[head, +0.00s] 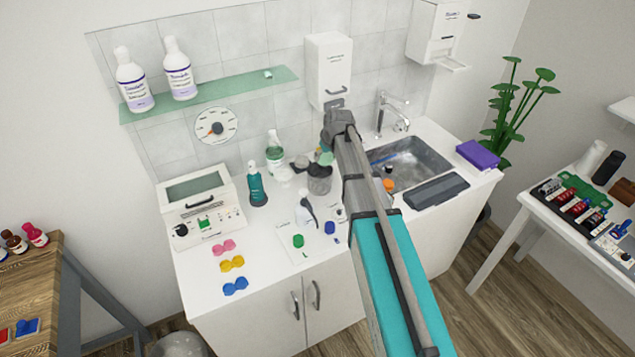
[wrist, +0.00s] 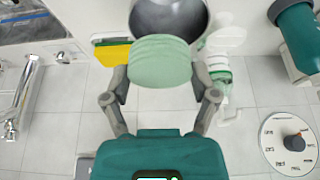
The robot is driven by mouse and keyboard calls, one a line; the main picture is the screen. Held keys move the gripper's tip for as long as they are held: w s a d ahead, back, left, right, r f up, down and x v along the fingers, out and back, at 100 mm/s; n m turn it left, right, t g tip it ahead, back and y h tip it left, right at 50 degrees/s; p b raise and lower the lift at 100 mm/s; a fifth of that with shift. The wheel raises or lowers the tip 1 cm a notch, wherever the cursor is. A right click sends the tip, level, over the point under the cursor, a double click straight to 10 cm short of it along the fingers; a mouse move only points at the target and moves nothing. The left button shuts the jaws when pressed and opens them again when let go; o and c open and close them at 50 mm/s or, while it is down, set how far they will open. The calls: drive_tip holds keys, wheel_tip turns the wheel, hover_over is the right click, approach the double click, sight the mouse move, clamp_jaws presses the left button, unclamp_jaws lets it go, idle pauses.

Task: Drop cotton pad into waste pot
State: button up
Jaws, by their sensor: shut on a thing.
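My gripper (wrist: 160,78) is shut on a round, pale green cotton pad (wrist: 160,58), with one finger at each side of it. The grey waste pot (head: 319,183) stands on the white counter, left of the sink. In the wrist view the round grey pot (wrist: 170,17) lies just beyond the pad, and the pad overlaps its near edge in the picture. I cannot tell the height of the pad over the pot. In the head view my arm hides part of the gripper and the counter behind it.
A teal bottle (head: 257,187) and a clear bottle with green (head: 275,153) stand left of the pot. The metal sink (head: 425,155) is to the right. Lens cases, including a yellow one (head: 232,263), lie at the counter's front left, near a white box-shaped device (head: 200,212).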

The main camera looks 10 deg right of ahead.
drive_tip(key=o, duration=0.6)
idle(0.5)
drive_tip(key=s+m+g, duration=0.1)
drive_tip(key=s, duration=0.8)
drive_tip(key=s+f+m+g+h, duration=0.1)
drive_tip(key=s+g, duration=0.1)
drive_tip(key=s, duration=0.8)
drive_tip(key=s+m+g, duration=0.1)
drive_tip(key=s, duration=0.8)
drive_tip(key=shift+s+a+f+m, duration=0.2)
drive_tip(key=shift+s+m, duration=0.1)
drive_tip(key=shift+s, duration=0.1)
